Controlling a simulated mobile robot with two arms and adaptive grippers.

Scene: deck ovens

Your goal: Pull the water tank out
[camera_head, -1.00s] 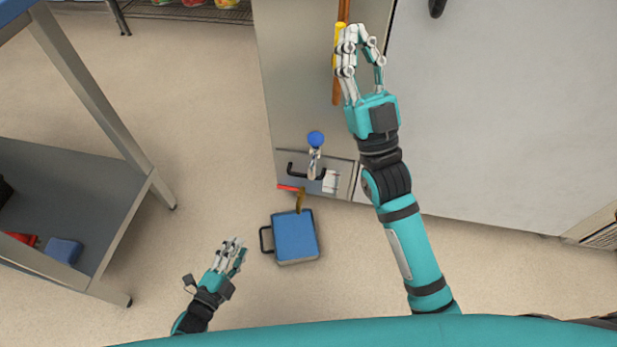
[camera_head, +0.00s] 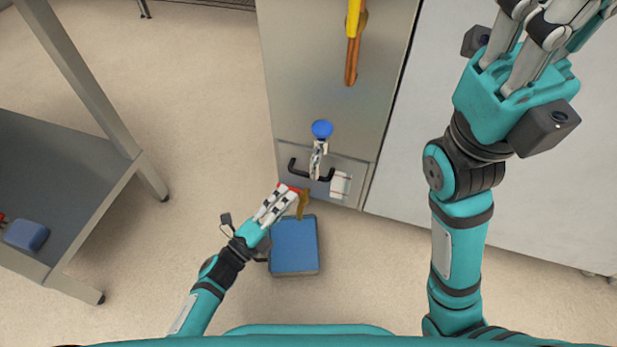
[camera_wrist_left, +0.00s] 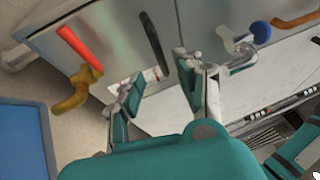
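A steel front panel with a black bar handle (camera_head: 311,171) is low on the steel cabinet; I cannot tell for certain that it is the water tank. My left gripper (camera_head: 283,197) is just short of the handle, beside the red lever of a brass tap (camera_head: 303,206). In the left wrist view its fingers (camera_wrist_left: 160,88) are spread and empty, with the black handle (camera_wrist_left: 154,42) ahead between them, apart from them. My right gripper (camera_head: 560,22) is raised at the top right, away from the cabinet handles; its fingertips are partly cut off.
A blue box (camera_head: 294,246) stands on the floor below the tap. A blue-knobbed lever (camera_head: 321,130) and a copper-coloured bar with a yellow part (camera_head: 354,48) are on the cabinet above. A grey shelf rack (camera_head: 70,185) stands at left; floor between is clear.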

